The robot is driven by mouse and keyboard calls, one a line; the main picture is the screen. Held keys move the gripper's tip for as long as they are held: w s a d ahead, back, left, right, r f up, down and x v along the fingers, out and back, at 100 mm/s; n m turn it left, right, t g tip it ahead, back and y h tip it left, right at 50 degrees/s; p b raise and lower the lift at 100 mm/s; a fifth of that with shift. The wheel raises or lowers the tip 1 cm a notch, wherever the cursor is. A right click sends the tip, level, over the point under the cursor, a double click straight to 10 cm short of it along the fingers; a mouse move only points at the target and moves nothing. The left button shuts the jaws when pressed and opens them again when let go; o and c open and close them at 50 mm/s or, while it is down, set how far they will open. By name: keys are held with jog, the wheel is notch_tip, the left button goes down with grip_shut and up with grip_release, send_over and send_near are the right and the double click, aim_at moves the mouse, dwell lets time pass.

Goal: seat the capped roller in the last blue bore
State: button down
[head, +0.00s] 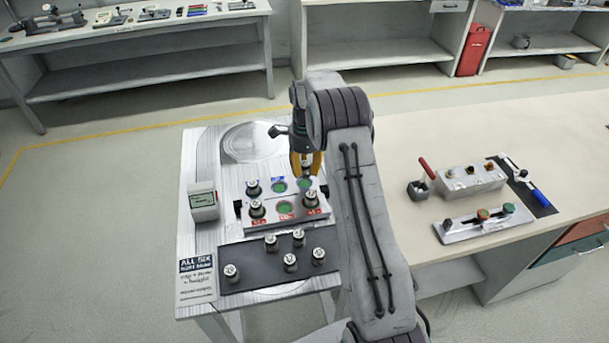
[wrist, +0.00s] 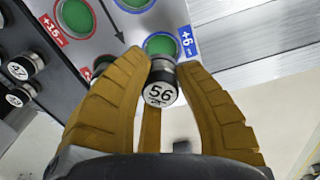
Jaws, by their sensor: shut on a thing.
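My gripper (head: 305,163) has its yellow fingers shut on a capped roller above the back right of the bored block (head: 240,222). In the wrist view the fingers (wrist: 163,68) hold the roller (wrist: 160,88), whose white cap reads 56. Just beyond it is a green-floored bore (wrist: 160,45) with a blue +6 label (wrist: 187,45). The roller overlaps this bore's near edge in that view; I cannot tell whether it has entered. In the head view, the blue-labelled back row has a roller at left (head: 252,188) and an open green middle bore (head: 279,186).
The red-labelled front row has rollers at left (head: 257,208) and right (head: 310,200), with an open green bore (head: 285,208) between. Several capped rollers stand on a dark mat (head: 255,257) in front. A small display box (head: 203,203) stands at left. A bench (head: 420,140) is at right.

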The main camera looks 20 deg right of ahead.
aim_at(305, 184)
jog(key=shift+w+a+f+p, duration=0.15)
jog(key=shift+f+p, duration=0.35)
jog(key=shift+f, duration=1.6)
jog(key=shift+f, duration=0.1)
jog(key=c, duration=1)
grip_release()
